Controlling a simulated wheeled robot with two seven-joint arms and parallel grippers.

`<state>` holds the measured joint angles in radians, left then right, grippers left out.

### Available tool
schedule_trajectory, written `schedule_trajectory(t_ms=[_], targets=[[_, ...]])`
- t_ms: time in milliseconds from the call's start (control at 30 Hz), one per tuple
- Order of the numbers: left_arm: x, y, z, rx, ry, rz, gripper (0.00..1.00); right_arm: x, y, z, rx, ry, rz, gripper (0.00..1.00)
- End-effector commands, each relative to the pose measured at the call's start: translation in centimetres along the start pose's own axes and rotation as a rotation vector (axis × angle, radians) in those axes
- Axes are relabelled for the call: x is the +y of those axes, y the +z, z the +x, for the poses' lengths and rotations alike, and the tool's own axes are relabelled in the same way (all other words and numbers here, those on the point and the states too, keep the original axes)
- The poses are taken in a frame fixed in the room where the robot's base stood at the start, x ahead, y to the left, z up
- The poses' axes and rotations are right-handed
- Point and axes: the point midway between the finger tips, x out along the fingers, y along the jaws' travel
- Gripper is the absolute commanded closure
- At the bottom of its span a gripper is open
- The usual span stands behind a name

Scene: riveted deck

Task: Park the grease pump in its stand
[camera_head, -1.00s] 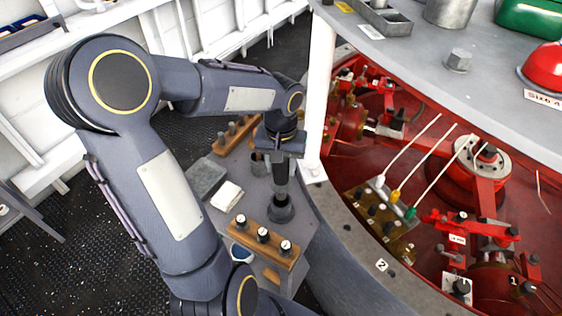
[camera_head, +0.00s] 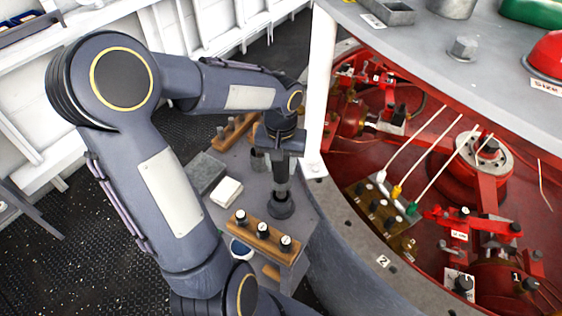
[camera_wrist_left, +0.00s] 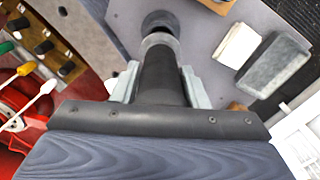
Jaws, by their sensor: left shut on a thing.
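The grease pump (camera_head: 281,172) is a dark upright cylinder held over the small grey side table. My left gripper (camera_head: 283,158) is shut on it from above; in the left wrist view the pump (camera_wrist_left: 161,76) stands between the two pale fingers. The stand (camera_head: 281,208) is a dark round cup on the table, directly under the pump. It also shows in the left wrist view (camera_wrist_left: 160,19), beyond the pump's grey lower collar. The pump's lower end meets the stand in the picture; I cannot tell how deep it sits. My right gripper is out of view.
A wooden rack with black-capped pieces (camera_head: 262,237) stands in front of the stand. A white block (camera_head: 227,191) and a grey block (camera_head: 205,173) lie to its left. Another wooden rack (camera_head: 232,132) is behind. Red machinery (camera_head: 440,170) fills the right side.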

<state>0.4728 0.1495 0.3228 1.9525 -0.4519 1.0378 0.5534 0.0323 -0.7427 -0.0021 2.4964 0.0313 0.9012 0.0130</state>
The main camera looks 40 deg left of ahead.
Motion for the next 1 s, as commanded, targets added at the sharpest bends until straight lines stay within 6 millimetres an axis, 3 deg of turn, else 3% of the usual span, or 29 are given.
schedule_trajectory(t_ms=[1000], targets=[[0.0,0.0,4.1,0.0,0.0,0.001,0.84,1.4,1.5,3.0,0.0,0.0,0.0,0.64]])
